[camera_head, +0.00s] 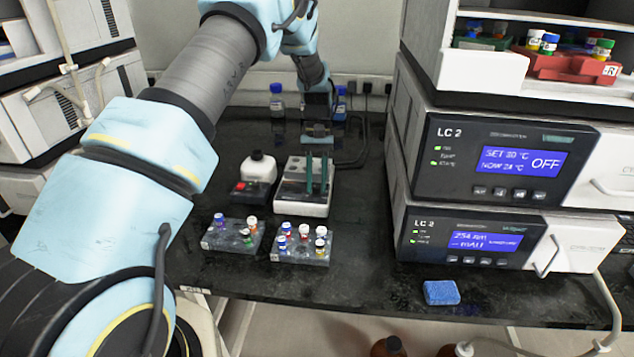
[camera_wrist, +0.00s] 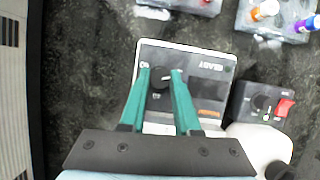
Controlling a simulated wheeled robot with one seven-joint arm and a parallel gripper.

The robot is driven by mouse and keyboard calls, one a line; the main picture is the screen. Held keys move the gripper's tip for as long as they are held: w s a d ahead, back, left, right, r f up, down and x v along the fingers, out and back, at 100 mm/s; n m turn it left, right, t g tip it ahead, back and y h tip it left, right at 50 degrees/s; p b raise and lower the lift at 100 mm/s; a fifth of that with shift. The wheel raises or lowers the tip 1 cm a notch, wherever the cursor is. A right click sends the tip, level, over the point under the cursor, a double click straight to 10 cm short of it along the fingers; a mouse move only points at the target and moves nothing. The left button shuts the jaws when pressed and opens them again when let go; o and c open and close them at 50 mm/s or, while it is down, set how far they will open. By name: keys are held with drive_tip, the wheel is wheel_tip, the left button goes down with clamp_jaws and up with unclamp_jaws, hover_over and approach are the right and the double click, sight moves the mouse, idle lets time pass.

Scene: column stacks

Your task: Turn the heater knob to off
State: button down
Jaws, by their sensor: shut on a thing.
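The heater (camera_head: 292,203) is a white box with a dark grey top on the black bench; in the wrist view its dark panel (camera_wrist: 208,88) faces me with small printed labels. The black round heater knob (camera_wrist: 160,80) has a pale pointer mark, directed to the right of the wrist view. My gripper (camera_wrist: 161,76) has teal fingers, one on each side of the knob, shut on it. In the head view my gripper (camera_head: 317,190) reaches down onto the heater, and its fingers hide the knob. Which label the pointer meets is too small to read.
Left of the heater stands a small dark unit (camera_head: 245,192) with a red switch and a white bottle (camera_head: 258,167). Two vial racks (camera_head: 232,240) (camera_head: 300,252) lie in front. LC 2 instruments (camera_head: 495,160) stand right, with a blue sponge (camera_head: 441,292) before them.

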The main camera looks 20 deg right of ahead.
drive_tip(key=shift+n+h, duration=0.5)
drive_tip(key=shift+n, duration=0.6)
drive_tip(key=c, duration=0.6)
unclamp_jaws()
drive_tip(key=b+v, duration=0.2)
drive_tip(key=v, duration=0.8)
drive_tip(key=shift+w+r, duration=0.25)
drive_tip(key=shift+r, duration=0.1)
